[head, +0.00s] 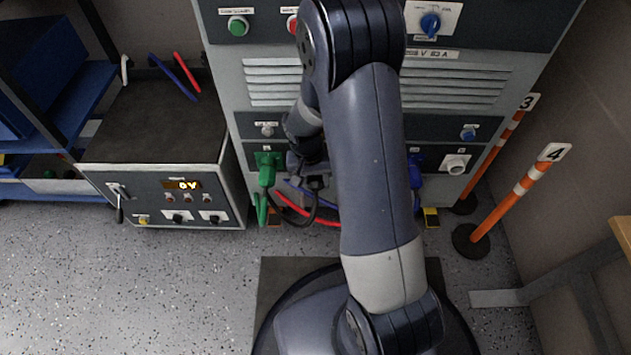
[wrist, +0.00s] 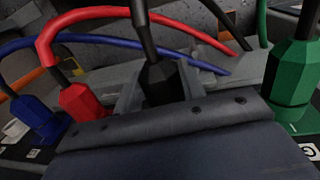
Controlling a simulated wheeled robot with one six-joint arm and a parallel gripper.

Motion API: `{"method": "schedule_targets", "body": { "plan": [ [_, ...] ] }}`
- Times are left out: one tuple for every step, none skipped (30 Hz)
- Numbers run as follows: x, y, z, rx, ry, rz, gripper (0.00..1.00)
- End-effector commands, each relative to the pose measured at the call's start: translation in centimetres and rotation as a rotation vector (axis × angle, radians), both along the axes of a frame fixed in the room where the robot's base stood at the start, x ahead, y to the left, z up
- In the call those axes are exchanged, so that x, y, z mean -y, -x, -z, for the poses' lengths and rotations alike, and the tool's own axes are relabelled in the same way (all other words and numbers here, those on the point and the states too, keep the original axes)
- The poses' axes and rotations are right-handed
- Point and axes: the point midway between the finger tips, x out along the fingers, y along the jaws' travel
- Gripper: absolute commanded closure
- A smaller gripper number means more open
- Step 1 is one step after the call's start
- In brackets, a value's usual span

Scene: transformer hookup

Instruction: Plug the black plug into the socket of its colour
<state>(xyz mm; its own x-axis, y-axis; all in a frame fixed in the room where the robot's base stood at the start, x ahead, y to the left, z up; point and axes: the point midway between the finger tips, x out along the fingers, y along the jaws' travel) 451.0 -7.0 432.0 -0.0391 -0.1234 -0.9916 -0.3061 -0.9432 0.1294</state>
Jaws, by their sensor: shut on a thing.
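My gripper (head: 304,163) is in front of the lower panel of the grey cabinet, partly covered by my arm. The black plug (wrist: 162,82) is held between its jaws in the wrist view, with its black cable (wrist: 143,32) running up from it. In the head view a black cable (head: 302,219) hangs in a loop below the gripper. The black socket is hidden behind my gripper and arm, so I cannot tell whether the plug is inside it. A green plug (wrist: 291,76) sits on one side and a red plug (wrist: 83,101) on the other.
A blue plug (wrist: 38,118) is beyond the red one; green (head: 267,168) and blue (head: 415,172) plugs also show on the cabinet panel (head: 245,110). Red and blue cables hang close to the gripper. A test bench (head: 155,130) stands left; orange posts (head: 512,200) stand right.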

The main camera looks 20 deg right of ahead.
Motion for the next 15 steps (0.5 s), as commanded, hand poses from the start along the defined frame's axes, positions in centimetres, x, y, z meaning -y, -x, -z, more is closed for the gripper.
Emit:
{"method": "schedule_targets", "body": {
  "plan": [
    [0.05,-0.13,-0.02,0.000,0.000,0.000,0.82],
    [0.07,-0.19,-0.02,0.000,0.000,0.000,0.82],
    [0.09,-0.26,-0.01,0.000,0.000,0.000,0.82],
    [0.12,-0.32,-0.01,0.000,0.000,0.000,0.82],
    [0.14,-0.37,0.00,-0.001,0.000,0.000,0.82],
    [0.17,-0.45,0.00,-0.001,0.000,0.000,0.82],
    [0.19,-0.52,0.00,-0.001,0.000,0.000,0.82],
    [0.21,-0.58,0.01,0.000,0.000,0.000,0.82],
    [0.24,-0.68,0.01,0.000,0.000,0.000,0.82],
    [0.25,-0.71,0.01,0.000,0.000,0.000,0.82],
    [0.24,-0.70,0.01,0.000,0.000,0.000,0.82],
    [0.24,-0.70,0.01,0.000,0.000,0.000,0.82],
    [0.24,-0.70,0.01,0.000,0.000,0.000,0.61],
    [0.24,-0.69,0.01,0.000,0.000,0.000,0.59],
    [0.24,-0.69,0.01,0.000,0.000,0.000,0.55]
  ]
}}
